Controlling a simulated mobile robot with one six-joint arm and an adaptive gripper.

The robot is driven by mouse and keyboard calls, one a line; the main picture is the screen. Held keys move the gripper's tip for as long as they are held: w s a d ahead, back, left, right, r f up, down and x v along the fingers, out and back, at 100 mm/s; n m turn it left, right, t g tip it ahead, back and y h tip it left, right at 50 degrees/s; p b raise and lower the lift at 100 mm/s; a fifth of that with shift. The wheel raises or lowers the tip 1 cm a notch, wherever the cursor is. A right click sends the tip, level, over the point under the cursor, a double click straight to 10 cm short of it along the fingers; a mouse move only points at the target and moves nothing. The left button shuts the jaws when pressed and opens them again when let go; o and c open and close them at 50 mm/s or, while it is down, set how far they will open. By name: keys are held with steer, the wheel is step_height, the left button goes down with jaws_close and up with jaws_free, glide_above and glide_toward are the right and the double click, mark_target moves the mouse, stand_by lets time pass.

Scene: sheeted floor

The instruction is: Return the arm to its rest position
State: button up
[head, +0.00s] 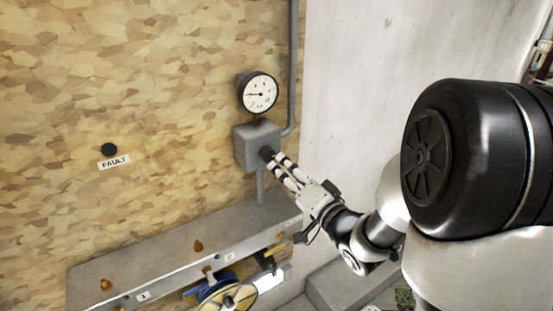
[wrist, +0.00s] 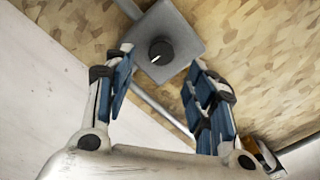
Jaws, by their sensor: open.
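My gripper (head: 281,168) is at the end of my arm, which reaches in from the right in the head view. Its fingertips are close to a black knob (head: 267,153) on a grey box fixed to the chipboard wall. In the wrist view my gripper (wrist: 158,88) has its two blue-padded fingers spread apart with nothing between them. The knob (wrist: 161,52) shows ahead of the fingers, with a white mark on its face. From these views I cannot tell whether a fingertip touches the knob or the box (wrist: 186,30).
A round gauge (head: 258,94) sits above the box, with a pipe (head: 293,70) to its right. Below is a grey ledge (head: 130,265) with brass parts and a yellow-rimmed wheel (head: 228,298). A black button above a FAULT label (head: 114,162) is at left. A white wall stands behind my arm.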

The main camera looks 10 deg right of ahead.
steer(key=s+d+n+g+h, duration=0.35)
steer(key=s+g+h, duration=0.3)
steer(key=s, duration=0.35)
steer(key=s+a+n+g, duration=0.2)
steer(key=s+g, duration=0.1)
steer(key=s, duration=0.6)
steer(key=s+a+f+n+g, duration=0.1)
steer(key=s+a+n+g, duration=0.1)
steer(key=s, duration=0.8)
steer(key=shift+s+a+f+g+y, duration=0.3)
steer(key=shift+a+g+y, duration=0.15)
steer(key=shift+a, duration=0.4)
steer(key=shift+w+d, duration=0.1)
